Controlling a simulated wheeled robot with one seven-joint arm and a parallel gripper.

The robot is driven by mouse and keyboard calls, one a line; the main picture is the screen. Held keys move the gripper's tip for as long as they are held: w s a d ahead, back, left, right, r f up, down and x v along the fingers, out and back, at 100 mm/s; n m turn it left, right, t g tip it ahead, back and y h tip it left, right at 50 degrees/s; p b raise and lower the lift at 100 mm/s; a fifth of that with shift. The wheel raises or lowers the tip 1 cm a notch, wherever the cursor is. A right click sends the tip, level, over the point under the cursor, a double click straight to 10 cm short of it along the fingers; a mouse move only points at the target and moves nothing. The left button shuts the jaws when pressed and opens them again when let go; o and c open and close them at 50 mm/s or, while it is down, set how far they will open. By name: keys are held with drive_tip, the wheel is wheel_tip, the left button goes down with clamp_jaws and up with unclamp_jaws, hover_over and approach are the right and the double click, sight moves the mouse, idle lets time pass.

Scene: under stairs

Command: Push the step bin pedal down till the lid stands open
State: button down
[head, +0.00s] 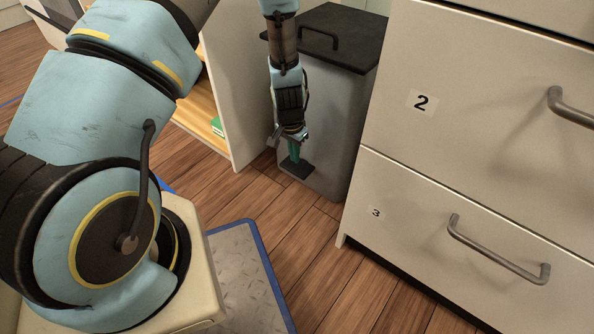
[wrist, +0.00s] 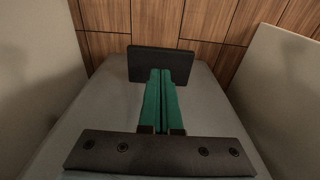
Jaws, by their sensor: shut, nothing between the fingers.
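The step bin (head: 335,125) is a grey box standing on the floor between a white panel and the drawer unit. Its dark lid (head: 345,30), with a bar handle on top, lies flat and closed. The black pedal (head: 297,168) sticks out low at the bin's front; it also shows in the wrist view (wrist: 140,62). My gripper (head: 295,158) points down in front of the bin with its green fingers shut and empty. In the wrist view the fingertips (wrist: 161,72) overlap the pedal's near edge; I cannot tell whether they touch it.
The white drawer unit (head: 450,165), with bar handles and labels 2 and 3, stands close to the bin's right. A white panel (head: 236,90) of an open shelf stands to the left. The wooden floor (head: 285,215) in front is clear.

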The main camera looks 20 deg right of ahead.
sight(294, 169)
drive_tip(key=shift+d+f+b, duration=0.15)
drive_tip(key=shift+f+b, duration=0.55)
drive_tip(key=shift+f, duration=0.55)
drive_tip(key=shift+f, duration=0.1)
wheel_tip(294, 169, down, 5)
drive_tip(key=b, duration=0.3)
drive_tip(key=shift+s+a+r+p, duration=0.1)
drive_tip(key=shift+a+r+p, duration=0.15)
drive_tip(key=shift+r+p, duration=0.05)
drive_tip(key=shift+s+a+r+p, duration=0.2)
drive_tip(key=shift+s+a+p, duration=0.1)
drive_tip(key=shift+a, duration=0.25)
drive_tip(key=shift+s+a+r+p, duration=0.2)
drive_tip(key=shift+s+a+p, duration=0.1)
drive_tip(key=shift+a, duration=0.25)
wheel_tip(294, 169, up, 11)
drive_tip(key=a+p, duration=0.1)
drive_tip(key=p, duration=0.3)
drive_tip(key=shift+s, duration=0.25)
